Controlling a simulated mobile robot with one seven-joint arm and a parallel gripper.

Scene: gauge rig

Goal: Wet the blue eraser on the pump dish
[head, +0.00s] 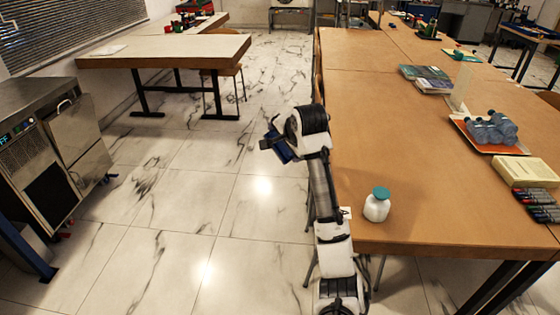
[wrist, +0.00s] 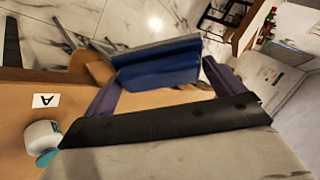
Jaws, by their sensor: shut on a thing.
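The blue eraser (wrist: 158,68) is a dark blue block with a grey upper side in the wrist view. My gripper (wrist: 160,88) is shut on it, with one purple-grey finger at each end. In the head view my gripper (head: 279,146) holds the eraser (head: 284,153) in the air beyond the table's left edge, with floor behind it. The pump dish (head: 376,208) is a white round bottle with a teal top. It stands upright on the table's near left corner, apart from the eraser. It also shows at the lower left of the wrist view (wrist: 40,135).
A white card marked A (wrist: 45,100) lies near the pump dish. Farther right are books (head: 427,78), an orange tray (head: 470,142) with blue-grey objects, a cream block (head: 527,172) and markers (head: 537,203).

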